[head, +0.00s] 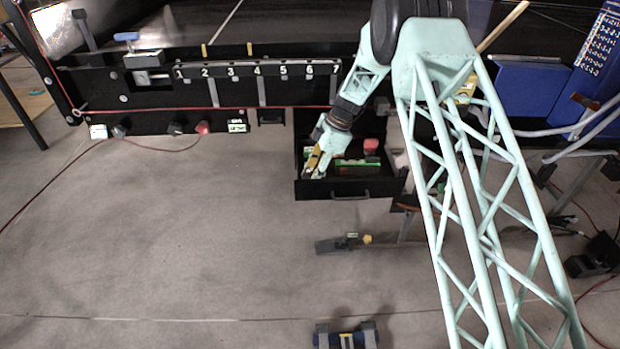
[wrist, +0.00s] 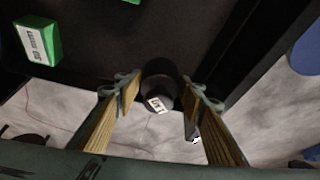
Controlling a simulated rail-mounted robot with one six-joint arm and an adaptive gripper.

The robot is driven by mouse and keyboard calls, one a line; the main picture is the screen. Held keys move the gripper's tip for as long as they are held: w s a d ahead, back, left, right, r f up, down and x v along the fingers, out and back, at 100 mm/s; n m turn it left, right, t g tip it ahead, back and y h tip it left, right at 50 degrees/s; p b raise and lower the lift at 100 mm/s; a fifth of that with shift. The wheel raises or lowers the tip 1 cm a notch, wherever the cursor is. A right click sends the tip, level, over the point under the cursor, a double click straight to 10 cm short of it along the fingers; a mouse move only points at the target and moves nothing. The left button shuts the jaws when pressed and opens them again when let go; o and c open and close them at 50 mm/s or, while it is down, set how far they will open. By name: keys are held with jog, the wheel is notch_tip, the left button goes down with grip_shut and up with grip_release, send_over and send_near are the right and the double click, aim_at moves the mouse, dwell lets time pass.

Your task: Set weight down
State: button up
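A small dark cylindrical weight (wrist: 160,82) with a white label is between my fingertips in the wrist view. It is near a black edge, and gaps show between it and both fingers. My gripper (wrist: 160,97) is open, with ridged yellowish pads on its fingers. In the head view my gripper (head: 311,172) is low at the left part of an open black drawer (head: 350,196). The weight cannot be made out clearly there. What the weight's base rests on is hidden.
A green block with a white label (wrist: 38,41) lies in the drawer. A red item (head: 371,145) is at its back right. A numbered rail (head: 258,70) runs left of the arm. The floor in front (head: 210,240) is mostly clear.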

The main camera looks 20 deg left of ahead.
jog(key=shift+r, duration=0.1)
jog(key=p+v, duration=0.1)
jog(key=v, duration=1.1)
dwell(1.1)
